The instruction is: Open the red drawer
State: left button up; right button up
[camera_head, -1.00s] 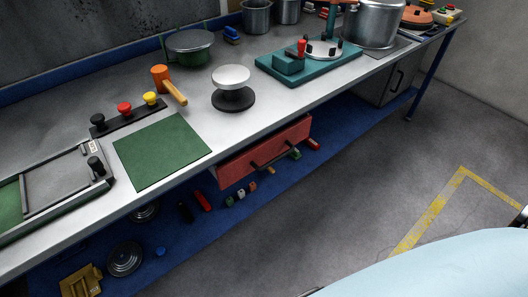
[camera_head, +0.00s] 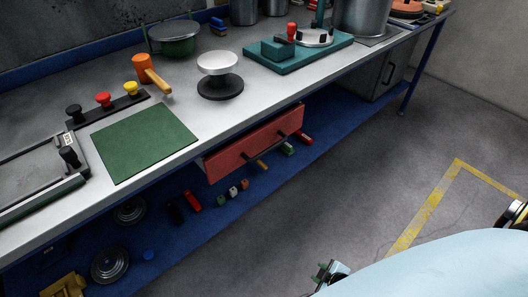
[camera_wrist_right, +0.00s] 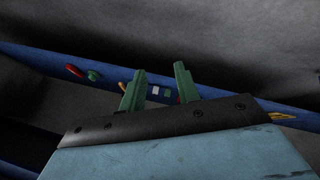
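The red drawer (camera_head: 230,160) hangs under the workbench's front edge in the head view, with its red front facing me. I cannot tell whether the drawer is fully shut. My right gripper (camera_head: 324,270) shows at the bottom of the head view, low and well apart from the drawer and handle. In the right wrist view its two green fingers (camera_wrist_right: 157,84) stand apart with nothing held between them. The drawer is not clearly seen in that view. My left gripper is not in view.
The bench top (camera_head: 160,178) carries a green mat (camera_head: 143,142), an orange mallet (camera_head: 151,73), a round stand (camera_head: 220,75) and a teal fixture (camera_head: 290,58). Small items lie on the blue lower shelf (camera_head: 225,212). A grey cabinet (camera_head: 378,80) stands right. The floor (camera_head: 350,190) before the drawer is clear.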

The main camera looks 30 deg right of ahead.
jog(key=w+d+r+n+t+b, duration=0.3)
jog(key=w+t+b, duration=0.1)
jog(key=w, duration=0.6)
jog(key=n+t+y+b, duration=0.5)
jog(key=n+t+b, duration=0.3)
jog(key=n+b, duration=0.3)
send_near(270, 149)
jog(key=b+x, duration=0.1)
jog(key=x, duration=0.2)
jog(key=b+x, duration=0.1)
jog(key=x, duration=0.2)
jog(key=b+x, duration=0.1)
jog(key=x, duration=0.2)
jog(key=shift+w+d+f, duration=0.25)
jog(key=shift+w+f, duration=0.1)
jog(key=shift+w, duration=0.1)
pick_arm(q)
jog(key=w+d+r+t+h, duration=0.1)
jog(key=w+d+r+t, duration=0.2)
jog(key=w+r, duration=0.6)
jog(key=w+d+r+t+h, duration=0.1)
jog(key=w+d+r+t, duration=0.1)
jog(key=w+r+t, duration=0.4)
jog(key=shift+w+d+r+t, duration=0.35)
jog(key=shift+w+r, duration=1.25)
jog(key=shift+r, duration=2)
pick_arm(e)
jog(key=shift+w+a+r, duration=0.1)
jog(key=shift+w, duration=0.25)
jog(key=shift+c, duration=0.3)
